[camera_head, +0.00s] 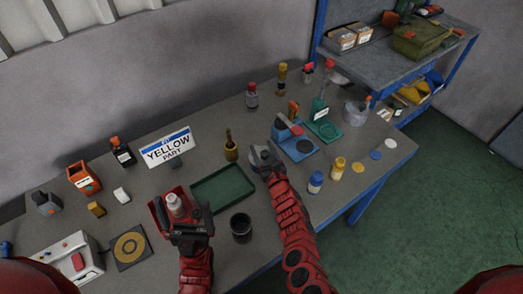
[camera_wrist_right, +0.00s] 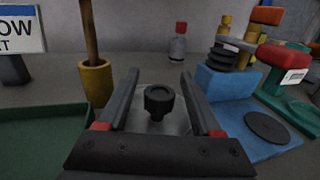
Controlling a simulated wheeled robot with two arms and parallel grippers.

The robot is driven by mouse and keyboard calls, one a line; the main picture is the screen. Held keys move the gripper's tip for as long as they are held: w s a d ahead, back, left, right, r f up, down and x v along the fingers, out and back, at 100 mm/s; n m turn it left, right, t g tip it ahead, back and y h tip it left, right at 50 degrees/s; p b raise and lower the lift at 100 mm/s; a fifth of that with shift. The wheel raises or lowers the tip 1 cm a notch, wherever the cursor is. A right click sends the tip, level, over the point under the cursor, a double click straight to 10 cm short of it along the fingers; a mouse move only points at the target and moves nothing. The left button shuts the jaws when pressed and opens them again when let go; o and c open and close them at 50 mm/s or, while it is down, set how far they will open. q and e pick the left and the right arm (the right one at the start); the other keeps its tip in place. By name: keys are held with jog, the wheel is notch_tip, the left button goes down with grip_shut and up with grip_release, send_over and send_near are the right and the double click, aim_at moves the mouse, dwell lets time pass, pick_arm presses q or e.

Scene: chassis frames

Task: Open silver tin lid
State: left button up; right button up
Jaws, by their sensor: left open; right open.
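The silver tin (camera_wrist_right: 177,123) shows in the right wrist view as a grey top with a black knob (camera_wrist_right: 158,100) standing up from it. My right gripper (camera_wrist_right: 158,82) is open, with one finger on each side of the knob and gaps between. In the head view my right gripper (camera_head: 265,157) is over the tin's place and hides most of it. My left gripper (camera_head: 175,207) is open at the left, near the green tray.
The green tray (camera_head: 222,188) and a yellow pot with a brush (camera_wrist_right: 95,80) are left of my right gripper. A blue fixture (camera_wrist_right: 225,85) stands close on its right. A black cup (camera_head: 241,226) is between my arms. The yellow part sign (camera_head: 167,149) stands behind.

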jog(key=shift+w+a, duration=0.15)
jog(key=shift+w, duration=0.3)
grip_shut()
dwell(1.2)
